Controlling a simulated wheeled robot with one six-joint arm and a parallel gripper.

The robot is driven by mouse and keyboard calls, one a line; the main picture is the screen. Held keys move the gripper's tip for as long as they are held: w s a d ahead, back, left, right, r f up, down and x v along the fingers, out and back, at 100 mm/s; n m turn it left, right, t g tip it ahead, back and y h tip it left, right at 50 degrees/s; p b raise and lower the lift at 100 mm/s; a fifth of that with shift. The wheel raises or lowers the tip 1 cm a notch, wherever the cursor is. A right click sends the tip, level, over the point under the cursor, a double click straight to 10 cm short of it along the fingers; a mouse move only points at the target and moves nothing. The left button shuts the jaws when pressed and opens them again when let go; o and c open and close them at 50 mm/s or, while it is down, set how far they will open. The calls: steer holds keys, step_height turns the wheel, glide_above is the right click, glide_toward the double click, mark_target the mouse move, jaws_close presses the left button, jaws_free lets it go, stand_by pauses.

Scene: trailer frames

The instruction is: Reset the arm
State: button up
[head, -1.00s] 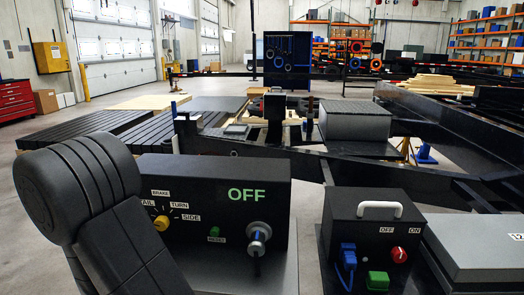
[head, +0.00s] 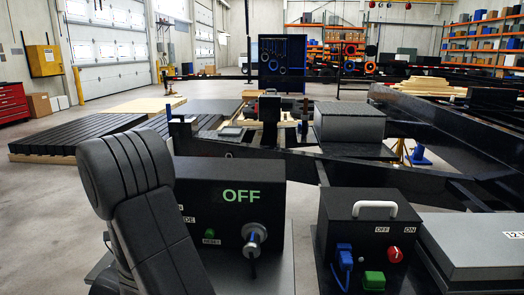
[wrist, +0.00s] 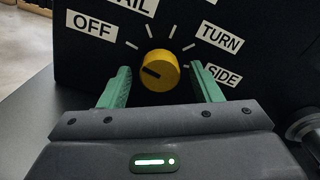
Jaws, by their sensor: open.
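My gripper (wrist: 160,70) is open in the wrist view, its two green fingers apart on either side of a yellow knob (wrist: 160,72). Nothing is held between them; whether a finger touches the knob is hard to tell. The knob's dark mark points left, toward the OFF label (wrist: 93,27). TURN and SIDE labels are at right. In the head view my dark arm (head: 150,210) stands in front of the left part of the black control box (head: 225,190), hiding the knob and my gripper. The box shows a green OFF.
A second black box (head: 352,230) with a white handle, red knob (head: 395,254), blue plug (head: 344,257) and green button stands at right. A grey case (head: 470,250) is beside it. A black trailer frame (head: 300,165) lies behind. Open floor is at left.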

steer(key=shift+s, duration=0.15)
steer(key=s+a+p, duration=0.1)
steer(key=s, duration=1.3)
steer(key=w, duration=0.5)
steer(key=w+b, duration=0.1)
steer(key=w, duration=0.3)
steer(key=w+d, duration=0.1)
steer(key=w, duration=0.4)
steer(key=shift+w+d+f, duration=0.1)
steer(key=shift+w, duration=0.2)
steer(key=shift+s+f+m+b, duration=0.1)
steer(key=shift+f+m+b, duration=0.05)
steer(key=shift+m+b, duration=0.55)
steer(key=shift+s+m+b, duration=0.1)
steer(key=shift+m+b, duration=0.3)
steer(key=shift+b, duration=0.1)
steer(key=m+b, duration=0.3)
steer(key=m, duration=0.2)
steer(key=shift+m+b, duration=0.35)
steer(key=shift+m, duration=0.05)
steer(key=m+b, duration=0.2)
steer(key=m, duration=0.2)
steer(key=shift+a, duration=0.2)
steer(key=shift+r+m+b, duration=0.15)
steer(key=shift+m, duration=0.75)
steer(key=shift+r+m+b, duration=0.15)
steer(key=shift+m, duration=0.75)
